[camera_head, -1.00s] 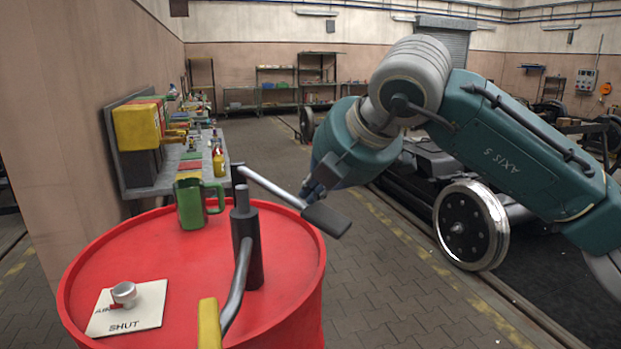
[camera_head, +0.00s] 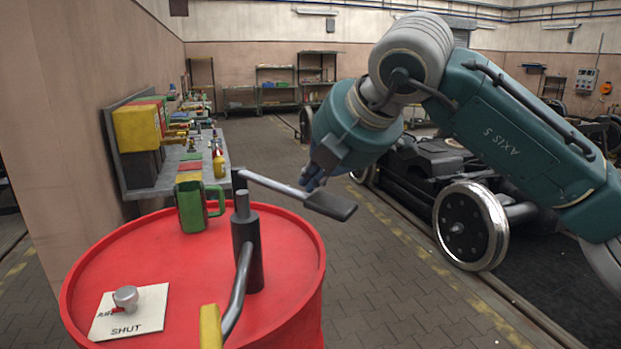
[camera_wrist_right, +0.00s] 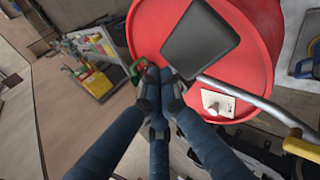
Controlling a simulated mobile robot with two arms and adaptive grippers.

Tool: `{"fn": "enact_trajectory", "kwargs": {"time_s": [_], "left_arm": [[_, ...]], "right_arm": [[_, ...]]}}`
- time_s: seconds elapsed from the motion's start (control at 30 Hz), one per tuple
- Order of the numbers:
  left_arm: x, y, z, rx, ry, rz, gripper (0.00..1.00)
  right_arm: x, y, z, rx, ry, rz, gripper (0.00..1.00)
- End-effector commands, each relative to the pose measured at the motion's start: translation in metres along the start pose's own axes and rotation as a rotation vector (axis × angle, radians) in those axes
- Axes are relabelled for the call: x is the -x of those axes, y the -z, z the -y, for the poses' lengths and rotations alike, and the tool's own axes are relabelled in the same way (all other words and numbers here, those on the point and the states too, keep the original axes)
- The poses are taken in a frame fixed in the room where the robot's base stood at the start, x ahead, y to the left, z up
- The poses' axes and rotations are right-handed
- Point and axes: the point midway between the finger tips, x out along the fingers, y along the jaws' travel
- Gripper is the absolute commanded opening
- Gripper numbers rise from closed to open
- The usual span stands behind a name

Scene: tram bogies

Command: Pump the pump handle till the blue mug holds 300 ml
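The pump (camera_head: 247,240) is a dark upright post on a red drum (camera_head: 95,265). Its pump handle (camera_head: 275,184) is a grey bar ending in a flat black paddle (camera_head: 331,205), raised near level. The paddle also shows large in the right wrist view (camera_wrist_right: 200,40). A curved grey pipe with a yellow end (camera_head: 210,327) leaves the post. My right gripper (camera_head: 310,182) is at the bar beside the paddle. In the wrist view its blue fingers (camera_wrist_right: 160,88) come together, with nothing seen between them. A green mug (camera_head: 193,208) stands on the drum. No blue mug shows. My left gripper is out of view.
A knob (camera_head: 126,297) sits on a white plate (camera_head: 150,315) marked SHUT on the drum. A wall bench (camera_head: 150,190) with yellow boxes (camera_head: 137,127) stands behind left. A wheeled bogie (camera_head: 470,225) stands right. Paved floor between is clear.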

Motion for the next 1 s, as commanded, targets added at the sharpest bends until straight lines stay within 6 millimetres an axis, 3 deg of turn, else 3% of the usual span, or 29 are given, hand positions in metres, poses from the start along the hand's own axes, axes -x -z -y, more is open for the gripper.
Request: {"fn": "enact_trajectory", "kwargs": {"time_s": [0.5, 1.0], "left_arm": [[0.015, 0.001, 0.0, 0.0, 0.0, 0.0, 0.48], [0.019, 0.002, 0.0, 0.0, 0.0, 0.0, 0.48]], "right_arm": [[0.022, 0.0, -0.023, -0.002, 0.0, 0.001, 0.0], [0.028, 0.0, -0.029, 0.0, -0.001, 0.0, 0.0]]}}
